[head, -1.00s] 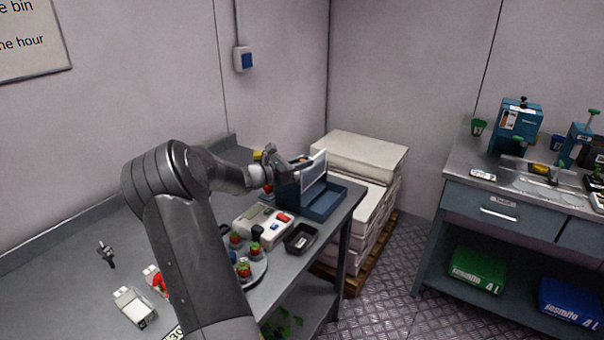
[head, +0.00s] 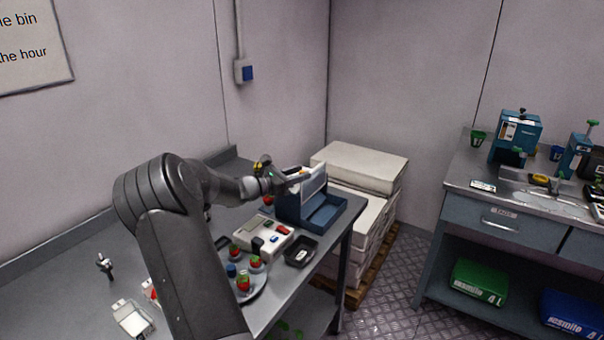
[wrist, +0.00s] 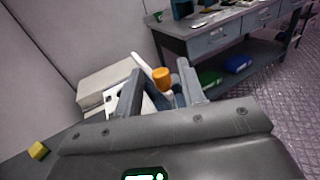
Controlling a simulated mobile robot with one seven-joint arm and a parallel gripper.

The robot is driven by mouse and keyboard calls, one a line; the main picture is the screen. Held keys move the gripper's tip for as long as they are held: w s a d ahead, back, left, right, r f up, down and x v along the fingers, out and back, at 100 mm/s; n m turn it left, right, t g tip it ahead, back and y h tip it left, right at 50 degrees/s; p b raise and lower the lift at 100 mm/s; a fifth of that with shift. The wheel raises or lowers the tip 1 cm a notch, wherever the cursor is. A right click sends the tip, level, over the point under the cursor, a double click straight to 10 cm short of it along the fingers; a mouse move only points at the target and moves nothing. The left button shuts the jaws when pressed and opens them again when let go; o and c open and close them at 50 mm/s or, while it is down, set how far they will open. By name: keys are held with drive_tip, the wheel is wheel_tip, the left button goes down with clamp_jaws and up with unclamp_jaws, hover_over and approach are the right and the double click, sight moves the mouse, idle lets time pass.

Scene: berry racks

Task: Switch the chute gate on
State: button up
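A blue unit with an open tray front (head: 325,212) and a white upright panel (head: 314,182) stands at the right end of the left bench. I take it to be the chute gate, but no label is readable. My gripper (head: 295,179) is beside the panel at its upper left. In the wrist view my gripper (wrist: 160,88) is open, with its two fingers apart. An orange knob (wrist: 162,77) shows between the fingers, with visible gaps to both sides. A white strip (wrist: 143,70) rises beside the knob. I cannot tell the knob's position setting.
A cream control box (head: 262,232) with coloured buttons, a black dish (head: 299,252) and a plate with several berries (head: 260,285) lie near the bench's front. A blue wall switch (head: 247,73) is above. Pale stacked sacks (head: 360,165) stand behind. Open floor lies right.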

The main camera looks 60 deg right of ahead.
drive_tip(key=v, duration=0.9)
drive_tip(key=shift+a, duration=0.15)
drive_tip(key=s+a+r+m+t+y, duration=0.1)
drive_tip(key=s+a+m+t+y, duration=0.3)
drive_tip(key=a, duration=1.2)
drive_tip(key=s+a+r+m+t+y, duration=0.1)
drive_tip(key=s+a+m+t+y, duration=0.3)
drive_tip(key=a, duration=1.3)
drive_tip(key=s+a+r+m+t+y, duration=0.2)
drive_tip(key=s+a+y, duration=0.6)
drive_tip(key=a, duration=0.9)
drive_tip(key=m+t, duration=0.2)
drive_tip(key=t, duration=0.1)
drive_tip(key=shift+m, duration=0.4)
drive_tip(key=shift+a, duration=0.1)
drive_tip(key=shift+c, duration=0.4)
